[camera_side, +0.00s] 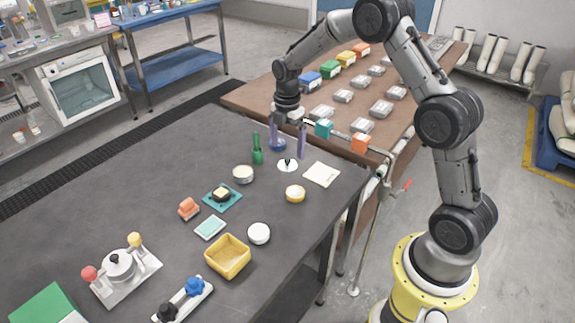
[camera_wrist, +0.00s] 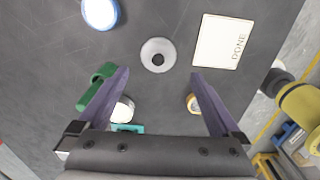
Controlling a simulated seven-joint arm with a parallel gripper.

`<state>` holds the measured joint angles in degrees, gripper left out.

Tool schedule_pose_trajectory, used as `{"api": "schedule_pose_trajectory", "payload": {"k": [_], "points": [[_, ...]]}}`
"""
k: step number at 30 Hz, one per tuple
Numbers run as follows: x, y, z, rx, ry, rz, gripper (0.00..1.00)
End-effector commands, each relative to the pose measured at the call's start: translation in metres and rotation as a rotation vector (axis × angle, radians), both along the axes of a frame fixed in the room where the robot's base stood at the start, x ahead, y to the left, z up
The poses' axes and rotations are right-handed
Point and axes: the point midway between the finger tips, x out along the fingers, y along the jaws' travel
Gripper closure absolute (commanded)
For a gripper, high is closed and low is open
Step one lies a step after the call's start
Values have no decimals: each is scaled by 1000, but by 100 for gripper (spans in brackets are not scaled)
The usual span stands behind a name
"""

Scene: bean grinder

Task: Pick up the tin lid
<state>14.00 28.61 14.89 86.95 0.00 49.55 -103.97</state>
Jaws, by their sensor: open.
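A pale round disc with a small dark knob, which looks like the tin lid (camera_side: 287,167), lies flat on the dark table. In the wrist view the lid (camera_wrist: 147,53) sits near the top middle, just beyond the line between my fingertips. My gripper (camera_side: 288,154) is open and empty, with its purple fingers pointing down above the lid. In the wrist view my gripper (camera_wrist: 160,73) has one finger on each side, and neither touches the lid. The exact height of the fingertips above the table is hard to tell.
A green bottle-shaped item (camera_side: 257,155) stands left of my gripper, and a blue-rimmed round item (camera_side: 277,145) is behind it. A "DONE" card (camera_wrist: 222,42) lies right of the lid. A cream tin (camera_side: 243,175) and a yellow round item (camera_side: 295,194) are nearer the camera.

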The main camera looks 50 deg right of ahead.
Motion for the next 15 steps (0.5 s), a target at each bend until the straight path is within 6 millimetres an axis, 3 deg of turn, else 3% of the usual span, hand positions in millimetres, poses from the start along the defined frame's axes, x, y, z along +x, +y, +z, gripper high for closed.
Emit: {"api": "schedule_pose_trajectory", "payload": {"k": [5,15], "points": [[0,-1,-12,0,2,0,0],[3,-5,-54,0,2,0,0]]}}
